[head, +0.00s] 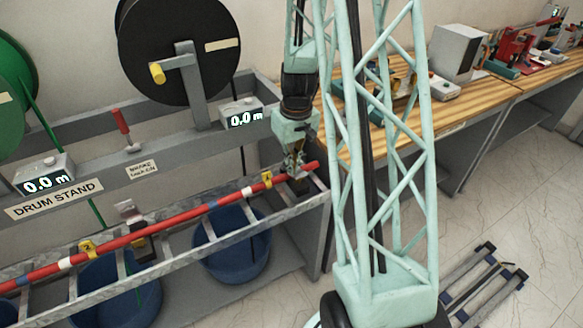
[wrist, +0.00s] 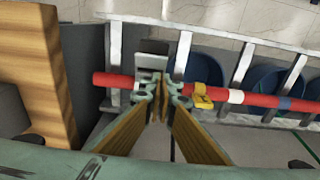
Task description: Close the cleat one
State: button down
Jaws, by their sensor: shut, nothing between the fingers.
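A red cable (head: 150,233) with white and blue bands lies along the grey ladder rack. A yellow tag marked 1 (head: 267,179) sits on it near its right end, and also shows in the wrist view (wrist: 203,97). Cleat one, a grey metal piece (wrist: 151,61), is at the cable just left of that tag in the wrist view. My gripper (head: 295,163) is shut and empty, pointing down over the cable at cleat one. In the wrist view its fingertips (wrist: 163,90) meet at the cable and partly hide the cleat, so I cannot tell its lid's position.
A second cleat (head: 132,213) stands on the rack near yellow tag 2 (head: 87,248). Blue bins (head: 232,250) sit below the rack. Cable drums (head: 180,45) stand behind, and a wooden bench (head: 480,100) lies to the right.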

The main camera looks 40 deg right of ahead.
aim_at(300, 169)
jog(key=shift+r, duration=0.15)
jog(key=shift+w+d+r+p, duration=0.1)
jog(key=shift+w+r+p, duration=0.15)
jog(key=shift+r+p, duration=0.3)
jog(key=shift+w+r+p, duration=0.25)
jog(key=shift+r+p, duration=0.1)
jog(key=shift+r, duration=0.45)
jog(key=shift+w+d+r+p, duration=0.1)
jog(key=shift+w+r+p, duration=0.15)
jog(key=shift+r+p, duration=0.3)
notch_tip(300, 169, up, 10)
jog(key=s, duration=0.1)
jog(key=shift+s+a+f+p, duration=0.25)
jog(key=shift+s+p, duration=0.05)
jog(key=shift+s, duration=0.05)
jog(key=shift+d, duration=0.1)
jog(key=shift+w+d+r+b, duration=0.1)
jog(key=shift+d+r+b, duration=0.05)
jog(key=shift+d+b, duration=0.75)
jog(key=shift+w+d+r+b, duration=0.15)
jog(key=shift+d+b, duration=0.4)
jog(key=shift+d, duration=0.55)
jog(key=shift+f, duration=0.1)
